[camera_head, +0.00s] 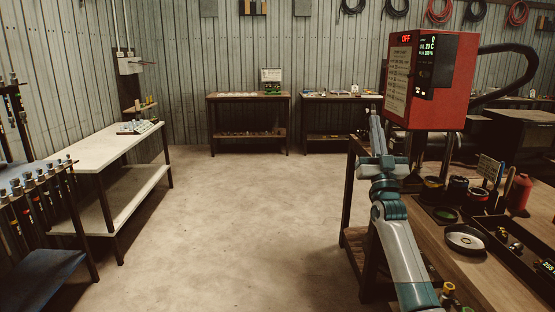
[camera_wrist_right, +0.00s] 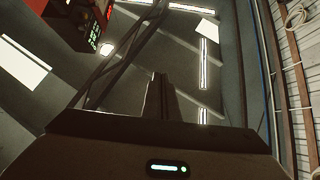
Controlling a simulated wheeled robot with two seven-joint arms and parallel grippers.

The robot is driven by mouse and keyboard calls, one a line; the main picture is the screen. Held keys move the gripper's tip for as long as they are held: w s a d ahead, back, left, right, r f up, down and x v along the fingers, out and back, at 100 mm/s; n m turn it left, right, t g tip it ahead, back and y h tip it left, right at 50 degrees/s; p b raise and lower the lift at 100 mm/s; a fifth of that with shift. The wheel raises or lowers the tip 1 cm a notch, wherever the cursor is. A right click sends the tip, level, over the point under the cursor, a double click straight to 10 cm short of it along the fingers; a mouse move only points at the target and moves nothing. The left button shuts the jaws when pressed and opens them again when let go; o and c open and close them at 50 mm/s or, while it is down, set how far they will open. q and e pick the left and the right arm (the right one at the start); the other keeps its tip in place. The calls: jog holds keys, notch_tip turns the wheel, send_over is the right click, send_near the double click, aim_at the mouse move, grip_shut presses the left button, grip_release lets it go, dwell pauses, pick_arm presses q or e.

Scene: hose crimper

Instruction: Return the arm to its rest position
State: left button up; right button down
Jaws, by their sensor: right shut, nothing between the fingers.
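My right arm rises from the bottom right of the head view, and its gripper (camera_head: 375,122) points up, left of the red crimper control box (camera_head: 432,80). The right gripper's fingers are together and empty; in the right wrist view the closed fingers (camera_wrist_right: 160,95) point toward the ceiling lights. The control box's display reads OFF in red, with green figures below it. It also shows at the top left of the right wrist view (camera_wrist_right: 85,22). My left gripper is not in either view.
The wooden workbench (camera_head: 490,285) at the right carries a round metal dish (camera_head: 465,239), dark cups, a red bottle (camera_head: 519,194) and a dark tray (camera_head: 508,252). A white-topped table (camera_head: 100,150) and a tool rack stand at the left. The middle floor is clear.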

jog(key=s+a+f+n+g, duration=0.1)
jog(key=s+f+g, duration=0.15)
jog(key=f, duration=1.25)
jog(key=s+a+f+g+y, duration=0.1)
jog(key=a+f+g, duration=0.15)
jog(key=f, duration=1.25)
jog(key=s+a+f+n+g, duration=0.1)
jog(key=f+g, duration=0.2)
jog(key=f, duration=1.3)
jog(key=s+a+f+g, duration=0.1)
jog(key=s+f+g, duration=0.2)
jog(key=s+f, duration=0.8)
jog(key=s+a+f+g, duration=0.1)
jog(key=s+f+g, duration=0.35)
jog(key=f, duration=1.05)
jog(key=s+f+g, duration=0.2)
jog(key=s+f, duration=0.6)
jog(key=s, duration=0.7)
jog(key=s+a+f+g, duration=0.1)
jog(key=s+f+g, duration=0.1)
jog(key=s+f, duration=0.6)
jog(key=s+a+f+g, duration=0.1)
jog(key=s+f, duration=0.8)
jog(key=s, duration=1.2)
jog(key=shift+s+n+g, duration=0.3)
jog(key=shift+g, duration=0.25)
jog(key=shift+w+d, duration=0.1)
